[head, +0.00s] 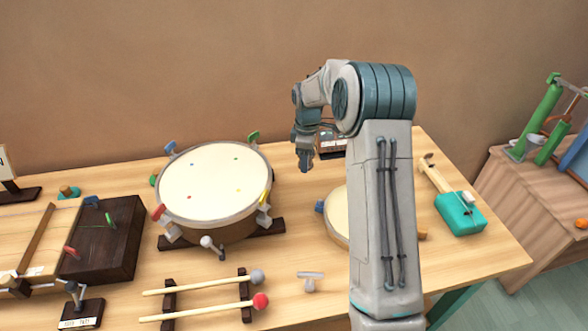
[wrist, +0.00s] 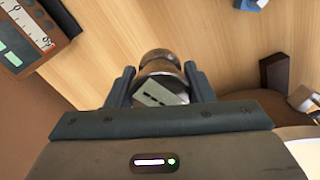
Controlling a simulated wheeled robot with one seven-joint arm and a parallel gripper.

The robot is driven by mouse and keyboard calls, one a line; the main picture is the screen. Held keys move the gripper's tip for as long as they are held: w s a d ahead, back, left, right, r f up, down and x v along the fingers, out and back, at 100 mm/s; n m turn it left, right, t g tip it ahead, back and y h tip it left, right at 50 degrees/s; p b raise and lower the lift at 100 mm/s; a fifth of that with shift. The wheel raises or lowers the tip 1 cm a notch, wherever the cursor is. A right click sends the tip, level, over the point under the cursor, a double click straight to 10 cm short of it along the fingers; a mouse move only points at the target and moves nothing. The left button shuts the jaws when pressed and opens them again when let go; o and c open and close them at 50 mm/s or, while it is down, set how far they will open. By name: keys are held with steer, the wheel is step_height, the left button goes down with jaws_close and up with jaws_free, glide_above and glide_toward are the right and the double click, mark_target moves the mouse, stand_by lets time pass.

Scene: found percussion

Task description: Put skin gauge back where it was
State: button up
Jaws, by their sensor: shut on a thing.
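In the wrist view my gripper (wrist: 161,82) is shut on a small rounded thing, which I take to be the skin gauge (wrist: 158,58). It has a brownish, shiny body and a pale face with dark dashes, and sits between both fingers. In the head view I cannot make it out at the fingertips. Whether it touches the table is not clear. The big drum (head: 213,180) has a cream skin with small coloured dots and coloured pegs around its rim.
A dark device with a scale display (wrist: 25,38) stands close by, partly behind my arm in the head view (head: 332,141). A smaller drum (head: 336,222) is partly hidden by my arm. Mallets (head: 205,286) and a grey T-shaped tool (head: 310,281) lie in front.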

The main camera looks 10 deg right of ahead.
mark_target(294, 176)
steer(key=w+a+f, duration=0.2)
steer(key=w+a, duration=0.1)
steer(key=shift+w+f, duration=0.1)
steer(key=shift+f, duration=2.3)
steer(key=o, duration=1.3)
steer(key=shift+p, duration=0.3)
